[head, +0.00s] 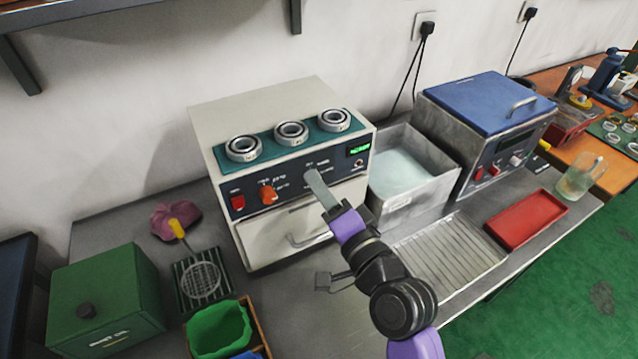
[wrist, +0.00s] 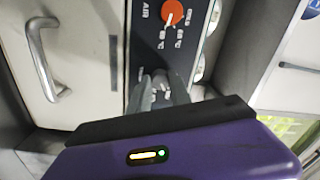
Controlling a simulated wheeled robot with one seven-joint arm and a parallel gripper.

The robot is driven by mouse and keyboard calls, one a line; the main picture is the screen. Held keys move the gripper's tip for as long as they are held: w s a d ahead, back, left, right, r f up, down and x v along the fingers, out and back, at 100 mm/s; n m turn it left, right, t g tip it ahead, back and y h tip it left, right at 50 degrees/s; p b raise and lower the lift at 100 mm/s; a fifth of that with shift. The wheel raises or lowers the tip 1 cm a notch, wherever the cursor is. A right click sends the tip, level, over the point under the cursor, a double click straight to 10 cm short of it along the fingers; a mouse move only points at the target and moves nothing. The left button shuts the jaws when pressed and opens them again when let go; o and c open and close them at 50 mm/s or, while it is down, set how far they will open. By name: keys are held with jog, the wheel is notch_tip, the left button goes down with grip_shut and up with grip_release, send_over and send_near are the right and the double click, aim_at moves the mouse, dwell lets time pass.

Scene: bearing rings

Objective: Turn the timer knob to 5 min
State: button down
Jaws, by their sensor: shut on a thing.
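The cream bench oven (head: 250,110) stands against the wall with a dark control panel (head: 290,187) on its front. My gripper (head: 314,178) reaches from the lower right to the right part of this panel. Its fingers are closed on the timer knob, which they hide in the head view. In the wrist view my fingers (wrist: 160,88) meet at the panel among small white dial marks. The knob's pointer and its setting cannot be made out. A separate orange knob (head: 268,193) sits left of my gripper; it also shows in the wrist view (wrist: 172,12).
The panel also carries a red switch (head: 237,203) and a green display (head: 358,148). A drawer handle (head: 308,240) sticks out below. Bearing rings (head: 291,132) stand on the teal mat on top. A metal basin (head: 405,205) is close on the right.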

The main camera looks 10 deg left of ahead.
dwell(0.4)
jog(key=c, duration=1.2)
grip_release()
jog(key=shift+s+d, duration=0.1)
jog(key=b+v, duration=0.1)
jog(key=v, duration=0.6)
jog(key=shift+s+d+b, duration=0.15)
jog(key=shift+s+b, duration=0.1)
jog(key=shift+b, duration=0.15)
